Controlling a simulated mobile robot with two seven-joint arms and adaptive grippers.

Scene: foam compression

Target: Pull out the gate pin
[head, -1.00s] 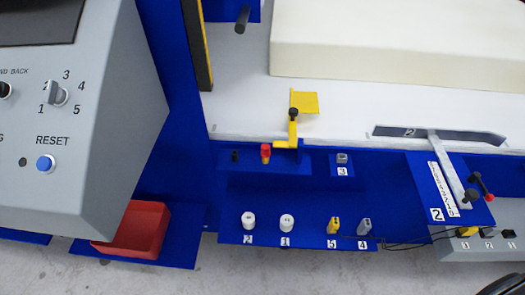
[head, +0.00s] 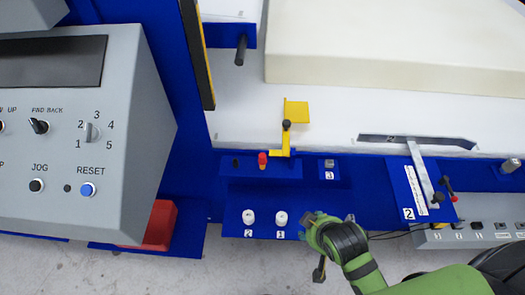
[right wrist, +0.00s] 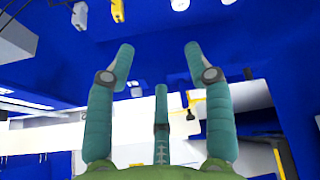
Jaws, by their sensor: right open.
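A red-topped pin (head: 262,160) stands upright in the blue ledge beside the foot of a yellow gate arm (head: 285,140). I take it to be the gate pin. The yellow arm carries a black knob (head: 287,125) and a yellow plate. My right gripper (head: 312,226) is below and to the right of the red-topped pin, apart from it, over the lower blue shelf. In the right wrist view my right gripper (right wrist: 158,50) has its fingers spread with nothing between the tips. My left gripper is not in view.
Two white cylinders (head: 265,217) stand on the lower shelf (head: 240,192) left of my gripper, which hides the shelf's right part. A grey control box (head: 90,120) and red bin (head: 161,225) are at left. A cream foam block (head: 400,50) lies behind.

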